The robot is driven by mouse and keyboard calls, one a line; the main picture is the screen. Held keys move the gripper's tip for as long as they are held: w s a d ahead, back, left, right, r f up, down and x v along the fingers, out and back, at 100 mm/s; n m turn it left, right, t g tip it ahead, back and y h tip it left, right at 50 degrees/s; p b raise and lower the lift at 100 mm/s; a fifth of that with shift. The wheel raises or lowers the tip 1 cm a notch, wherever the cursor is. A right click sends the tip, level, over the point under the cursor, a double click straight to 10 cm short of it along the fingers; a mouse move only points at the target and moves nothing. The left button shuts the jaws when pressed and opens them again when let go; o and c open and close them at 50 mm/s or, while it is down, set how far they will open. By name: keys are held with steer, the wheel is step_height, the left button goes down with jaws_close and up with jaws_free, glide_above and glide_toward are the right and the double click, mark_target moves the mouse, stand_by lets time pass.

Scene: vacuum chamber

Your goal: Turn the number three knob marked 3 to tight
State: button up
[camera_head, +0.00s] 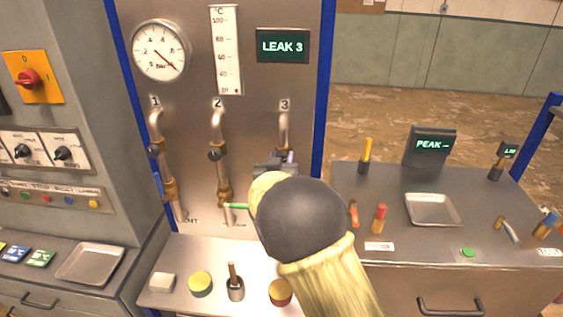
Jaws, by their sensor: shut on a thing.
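The pipe marked 3 (284,130) runs down the steel panel (185,95), at the right of three numbered pipes. My gripper (279,162) is at this pipe, at about the height where the other pipes carry their black knobs. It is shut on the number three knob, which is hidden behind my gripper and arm. Its pointer or turn position cannot be seen. The black knob on pipe 1 (153,150) and the black knob on pipe 2 (214,155) are in clear view. The display (283,46) reads "LEAK 3".
The shelf below holds a yellow-green round item (200,284), a dark pot with a brush-like handle (235,288) and a red-yellow tin (280,292). The right bench has a metal tray (433,210) and several hand tools.

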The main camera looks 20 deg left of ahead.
steer(key=shift+m+b, duration=0.3)
steer(key=shift+m, duration=0.1)
steer(key=o, duration=1)
steer(key=shift+c, duration=0.2)
steer(key=shift+s, duration=0.1)
steer(key=s+d+b, duration=0.3)
steer(key=s+b, duration=0.3)
steer(key=s, duration=1.1)
steer(key=shift+r, duration=0.1)
